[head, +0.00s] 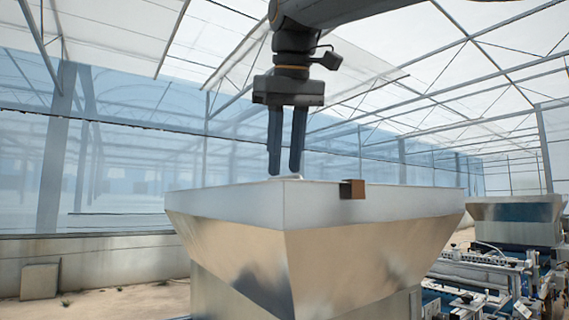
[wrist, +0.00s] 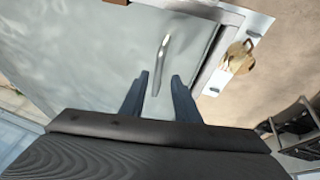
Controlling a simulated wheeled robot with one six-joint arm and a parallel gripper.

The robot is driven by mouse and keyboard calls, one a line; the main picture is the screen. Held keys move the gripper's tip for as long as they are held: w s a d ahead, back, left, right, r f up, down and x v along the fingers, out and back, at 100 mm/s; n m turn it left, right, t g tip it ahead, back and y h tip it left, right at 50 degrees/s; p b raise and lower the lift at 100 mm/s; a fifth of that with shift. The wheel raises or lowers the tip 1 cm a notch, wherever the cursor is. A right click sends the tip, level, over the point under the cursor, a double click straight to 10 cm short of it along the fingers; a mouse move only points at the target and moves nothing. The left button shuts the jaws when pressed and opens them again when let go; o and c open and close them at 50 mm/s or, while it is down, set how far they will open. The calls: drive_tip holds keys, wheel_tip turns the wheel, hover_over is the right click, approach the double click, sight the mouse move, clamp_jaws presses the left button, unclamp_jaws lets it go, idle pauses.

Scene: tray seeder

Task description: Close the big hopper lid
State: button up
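The big hopper (head: 350,250) is a large metal funnel with a pale upper band. In the wrist view its lid (wrist: 90,50) is a flat pale grey panel that lies over the top. A curved metal handle (wrist: 163,52) stands on the lid; a small pale bit of it shows at the fingertips in the head view (head: 291,177). My gripper (head: 285,172) points down just above the hopper top. In the wrist view its two fingers (wrist: 160,78) are apart, with the handle between and ahead of them. I cannot tell whether they touch it.
A brown block (head: 353,189) sits on the hopper's upper edge. A tan fitting (wrist: 239,58) is beside the lid's right edge in the wrist view. A second, smaller hopper (head: 515,222) and seeder machinery (head: 485,270) stand at the right. Open floor lies at the left.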

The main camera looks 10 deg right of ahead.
drive_tip(key=v, duration=0.6)
drive_tip(key=shift+s+r, duration=0.2)
drive_tip(key=shift+r, duration=0.15)
drive_tip(key=shift+s, duration=0.1)
